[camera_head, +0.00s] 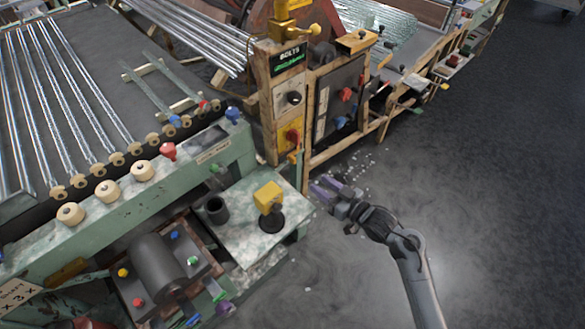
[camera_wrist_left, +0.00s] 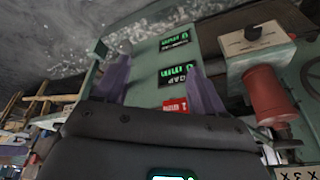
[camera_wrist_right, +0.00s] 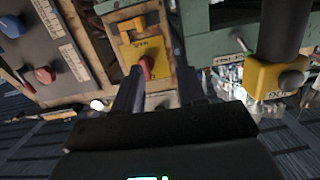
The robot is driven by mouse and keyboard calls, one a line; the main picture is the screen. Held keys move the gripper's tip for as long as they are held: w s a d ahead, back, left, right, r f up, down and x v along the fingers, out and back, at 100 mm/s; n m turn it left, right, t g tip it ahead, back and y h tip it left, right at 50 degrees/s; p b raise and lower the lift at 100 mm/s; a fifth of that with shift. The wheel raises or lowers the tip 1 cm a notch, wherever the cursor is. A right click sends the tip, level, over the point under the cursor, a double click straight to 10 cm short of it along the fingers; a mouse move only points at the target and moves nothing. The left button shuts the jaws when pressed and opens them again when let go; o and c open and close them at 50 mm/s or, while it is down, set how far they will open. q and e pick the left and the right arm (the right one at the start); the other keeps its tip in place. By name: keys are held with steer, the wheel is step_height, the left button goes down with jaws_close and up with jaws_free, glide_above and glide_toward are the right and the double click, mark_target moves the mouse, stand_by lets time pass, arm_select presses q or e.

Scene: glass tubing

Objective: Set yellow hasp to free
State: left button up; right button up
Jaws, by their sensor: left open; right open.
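A yellow panel (camera_head: 292,135) with a red knob is fixed to the wooden cabinet's front. It shows close in the right wrist view, with the red knob (camera_wrist_right: 147,66) and a smaller yellow fitting (camera_wrist_right: 132,27) above it. I cannot tell for sure which yellow part is the hasp. My right gripper (camera_head: 323,189) is open and empty, below and right of the panel; in its wrist view the fingers point toward the panel, apart from it. My left gripper (camera_wrist_left: 160,78) is open and empty, facing a green panel with lit displays (camera_wrist_left: 176,75). It is outside the head view.
A yellow block (camera_head: 268,197) on a dark round base stands on the pale green table (camera_head: 240,240). A dark door (camera_head: 340,97) with red and blue knobs is right of the panel. A red cylinder (camera_wrist_left: 268,96) is beside my left gripper. Open floor (camera_head: 350,255) surrounds my right arm.

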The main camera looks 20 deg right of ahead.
mark_target(295, 160)
steer(key=shift+t, duration=0.7)
steer(key=w+a+f+b, duration=0.1)
steer(key=w+b, duration=0.3)
steer(key=w+a+f+b, duration=0.1)
steer(key=w+b, duration=0.3)
steer(key=w, duration=0.1)
steer(key=w+a+f+b, duration=0.1)
steer(key=w+b, duration=0.3)
steer(key=shift+w+f+b, duration=0.25)
steer(key=shift+w+b, duration=0.05)
steer(key=shift+b, duration=0.1)
arm_select(q)
step_height(295, 160, down, 16)
arm_select(e)
steer(key=shift+w+a, duration=0.25)
steer(key=shift+w, duration=0.25)
steer(key=c, duration=0.7)
arm_select(q)
steer(key=shift+d, duration=0.15)
arm_select(e)
jaws_close()
arm_select(q)
steer(key=shift+r, duration=0.1)
